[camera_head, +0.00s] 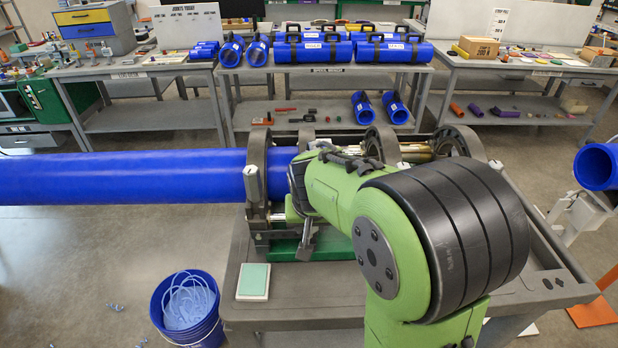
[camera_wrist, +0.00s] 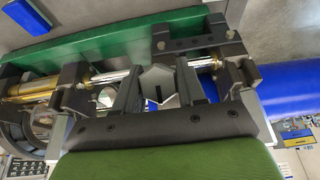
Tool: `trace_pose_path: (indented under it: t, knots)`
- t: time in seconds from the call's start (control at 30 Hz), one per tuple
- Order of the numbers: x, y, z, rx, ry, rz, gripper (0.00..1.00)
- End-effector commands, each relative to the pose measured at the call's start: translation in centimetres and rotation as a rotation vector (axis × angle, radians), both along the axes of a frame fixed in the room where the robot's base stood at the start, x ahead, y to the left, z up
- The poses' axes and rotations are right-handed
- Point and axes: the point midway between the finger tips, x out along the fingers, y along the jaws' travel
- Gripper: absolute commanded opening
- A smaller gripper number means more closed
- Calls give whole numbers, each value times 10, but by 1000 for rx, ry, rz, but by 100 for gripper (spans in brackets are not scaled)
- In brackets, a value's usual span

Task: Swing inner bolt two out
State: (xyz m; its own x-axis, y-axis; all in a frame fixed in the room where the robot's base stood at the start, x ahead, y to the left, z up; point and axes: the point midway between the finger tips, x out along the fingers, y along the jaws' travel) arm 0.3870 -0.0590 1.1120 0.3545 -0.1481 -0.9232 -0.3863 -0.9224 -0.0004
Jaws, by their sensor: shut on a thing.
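My gripper (camera_wrist: 158,84) is in the wrist view, with its two dark fingers on either side of a pale, faceted bolt head (camera_wrist: 159,91). It is shut on this bolt, at the clamp of the fusion cart (camera_wrist: 232,72). Most of the bolt's shaft is hidden, and which numbered bolt it is cannot be told. In the head view my green arm reaches over the cart's clamp rings (camera_head: 260,160) and hides the fingers. Another bolt with a grey head (camera_head: 251,172) stands on the left ring. The long blue pipe (camera_head: 120,177) enters that ring from the left.
A blue bucket (camera_head: 187,325) stands on the floor at the front left. A pale green pad (camera_head: 253,281) lies on the cart's deck. Workbenches with blue pipe pieces (camera_head: 313,52) line the back. Another blue pipe end (camera_head: 597,167) is at the right.

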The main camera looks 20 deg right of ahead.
Motion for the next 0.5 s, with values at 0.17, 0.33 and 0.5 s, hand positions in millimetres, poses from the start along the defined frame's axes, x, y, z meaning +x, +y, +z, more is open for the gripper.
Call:
trace_pose_path:
  t: [0.17, 0.33, 0.5]
  knots:
    - [-9, 5, -19, 2, 4, 2, 29]
    - [-12, 5, -19, 1, 4, 2, 29]
    - [-11, 5, -20, 0, 3, 2, 29]
